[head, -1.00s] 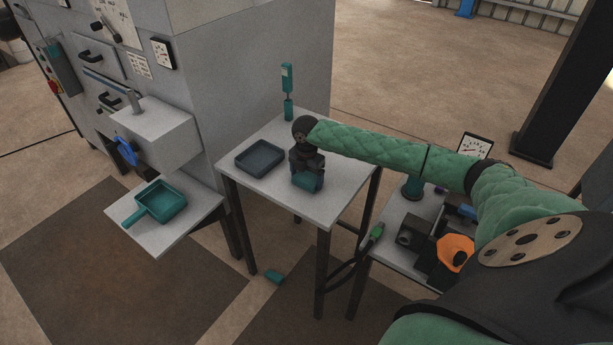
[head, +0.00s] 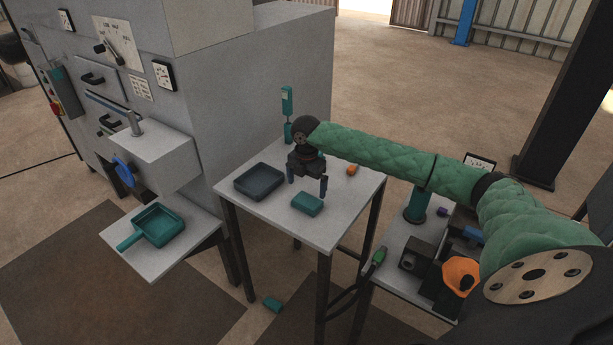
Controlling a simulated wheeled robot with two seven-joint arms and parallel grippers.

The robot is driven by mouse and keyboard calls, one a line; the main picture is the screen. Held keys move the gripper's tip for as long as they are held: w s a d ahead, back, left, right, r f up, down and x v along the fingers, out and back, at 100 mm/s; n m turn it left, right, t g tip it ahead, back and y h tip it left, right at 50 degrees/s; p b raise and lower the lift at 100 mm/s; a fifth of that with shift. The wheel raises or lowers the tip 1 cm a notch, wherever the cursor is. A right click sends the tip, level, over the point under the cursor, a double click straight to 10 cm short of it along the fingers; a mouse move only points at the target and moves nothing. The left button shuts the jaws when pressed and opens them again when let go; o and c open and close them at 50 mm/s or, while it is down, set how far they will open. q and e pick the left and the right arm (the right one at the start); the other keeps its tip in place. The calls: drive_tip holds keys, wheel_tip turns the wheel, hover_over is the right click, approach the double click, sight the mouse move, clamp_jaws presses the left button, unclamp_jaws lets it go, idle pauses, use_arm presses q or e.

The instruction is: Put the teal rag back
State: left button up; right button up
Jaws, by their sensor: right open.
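A teal folded block, which looks like the teal rag (head: 307,204), lies on the grey table (head: 318,232) near its front, to the right of a dark tray. My right gripper (head: 308,184) is open and empty just above and behind it, with its fingers pointing down and apart. No contact between the fingers and the rag is visible. My left gripper is not in view.
The dark tray (head: 259,181) sits empty on the table. A teal upright device (head: 287,112) stands at the back, and a small orange item (head: 351,170) lies at the right. A teal pan (head: 158,226) rests on the press shelf. A second, cluttered table stands at right.

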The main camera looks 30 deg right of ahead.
sight(306, 201)
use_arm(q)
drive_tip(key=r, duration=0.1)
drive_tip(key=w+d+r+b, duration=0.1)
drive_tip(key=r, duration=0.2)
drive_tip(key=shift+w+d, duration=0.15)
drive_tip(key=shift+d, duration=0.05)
use_arm(e)
wheel_tip(306, 201, up, 5)
drive_tip(key=shift+r, duration=0.1)
